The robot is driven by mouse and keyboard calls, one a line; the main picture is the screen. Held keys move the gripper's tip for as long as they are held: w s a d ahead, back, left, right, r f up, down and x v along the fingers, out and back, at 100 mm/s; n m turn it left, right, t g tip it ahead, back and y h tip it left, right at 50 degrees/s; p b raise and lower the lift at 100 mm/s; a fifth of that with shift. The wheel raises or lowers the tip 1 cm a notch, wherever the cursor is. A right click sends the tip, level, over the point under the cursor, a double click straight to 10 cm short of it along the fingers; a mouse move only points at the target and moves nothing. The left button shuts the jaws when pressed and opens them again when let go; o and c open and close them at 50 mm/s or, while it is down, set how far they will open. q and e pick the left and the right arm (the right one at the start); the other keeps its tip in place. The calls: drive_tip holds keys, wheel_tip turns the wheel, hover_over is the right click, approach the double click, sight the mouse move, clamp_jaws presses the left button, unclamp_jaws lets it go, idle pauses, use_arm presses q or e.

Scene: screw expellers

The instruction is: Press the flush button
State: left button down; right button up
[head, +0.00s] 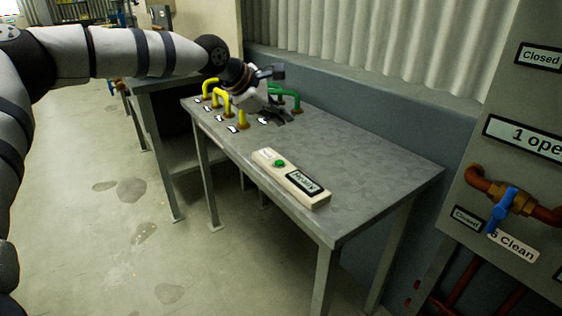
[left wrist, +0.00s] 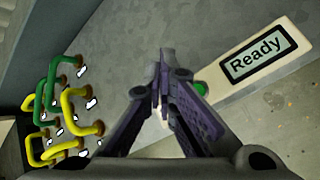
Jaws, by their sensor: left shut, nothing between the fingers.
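The green button (head: 279,163) sits on a long cream box (head: 263,157) with a display reading "Ready" (head: 304,182). The box lies on the grey metal table. My left gripper (head: 285,117) is shut and empty. It is over the table, behind the box, between it and the bent pipes, and apart from the button in the head view. In the left wrist view the closed fingers (left wrist: 162,60) point across the table, and the green button (left wrist: 200,89) is partly hidden behind the right finger. My right gripper is in neither view.
Yellow bent pipes (head: 226,98) and green ones (head: 296,98) with small white tags stand at the table's far end. The table's right part (head: 385,174) is clear. A panel with a blue valve handle (head: 502,210) stands at the right.

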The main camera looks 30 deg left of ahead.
sight(281, 164)
use_arm(q)
wheel_tip(281, 164, down, 9)
drive_tip(key=shift+r+b, duration=0.1)
drive_tip(key=shift+b, duration=0.65)
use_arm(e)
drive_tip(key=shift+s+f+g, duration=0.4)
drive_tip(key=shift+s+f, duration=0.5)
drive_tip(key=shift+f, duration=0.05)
use_arm(q)
drive_tip(key=shift+f, duration=0.4)
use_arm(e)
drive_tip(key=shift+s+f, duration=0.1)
use_arm(q)
drive_tip(key=shift+f, duration=0.5)
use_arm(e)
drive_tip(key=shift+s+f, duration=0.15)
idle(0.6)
use_arm(q)
drive_tip(key=shift+r, duration=0.9)
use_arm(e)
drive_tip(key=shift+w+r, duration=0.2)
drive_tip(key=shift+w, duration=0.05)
use_arm(q)
drive_tip(key=shift+r+p, duration=0.5)
drive_tip(key=shift+r, duration=2.05)
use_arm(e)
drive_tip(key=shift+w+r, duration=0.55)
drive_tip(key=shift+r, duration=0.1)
